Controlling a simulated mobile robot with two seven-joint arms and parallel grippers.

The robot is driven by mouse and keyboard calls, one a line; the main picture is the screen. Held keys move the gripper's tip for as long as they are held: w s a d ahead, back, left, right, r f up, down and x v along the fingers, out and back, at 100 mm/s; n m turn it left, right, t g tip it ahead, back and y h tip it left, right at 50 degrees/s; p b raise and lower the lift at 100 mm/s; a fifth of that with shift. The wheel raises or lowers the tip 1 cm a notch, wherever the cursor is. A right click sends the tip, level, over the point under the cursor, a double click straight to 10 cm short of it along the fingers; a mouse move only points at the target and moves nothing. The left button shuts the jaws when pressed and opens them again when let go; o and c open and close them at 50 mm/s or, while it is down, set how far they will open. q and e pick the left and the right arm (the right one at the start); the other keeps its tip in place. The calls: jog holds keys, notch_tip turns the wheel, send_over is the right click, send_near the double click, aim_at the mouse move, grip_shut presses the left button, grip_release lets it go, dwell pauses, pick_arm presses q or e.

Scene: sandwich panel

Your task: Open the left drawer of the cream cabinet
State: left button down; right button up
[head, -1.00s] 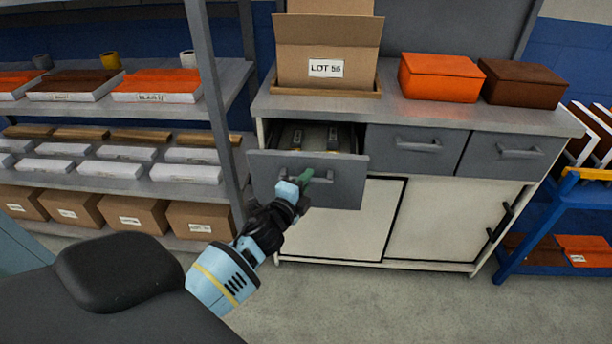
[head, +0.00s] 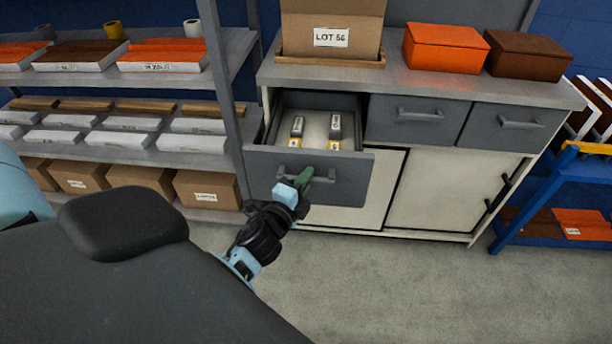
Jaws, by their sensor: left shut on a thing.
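The cream cabinet (head: 437,205) has three grey drawers in a row under its grey top. The left drawer (head: 344,182) stands pulled well out, and small white, dark and yellow items (head: 334,131) show inside it. My left gripper (head: 304,181) is at the bar handle on the front of the left drawer, shut on it; the fingers hide part of the handle (head: 322,178). The middle drawer (head: 416,121) and the right drawer (head: 513,130) are closed. My right gripper is not in view.
An open cardboard box marked LOT (head: 331,38) stands in a tray on the cabinet top, beside an orange box (head: 445,48) and a brown box (head: 531,56). Loaded shelving (head: 229,130) is close on the left. A blue cart (head: 540,205) stands at the right. The floor in front is clear.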

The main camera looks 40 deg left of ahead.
pick_arm(q)
jog(key=c, duration=1.4)
grip_release()
jog(key=s+d, duration=0.1)
jog(key=s, duration=0.6)
jog(key=shift+s+b, duration=0.35)
jog(key=shift+b, duration=0.1)
jog(key=shift+d, duration=0.1)
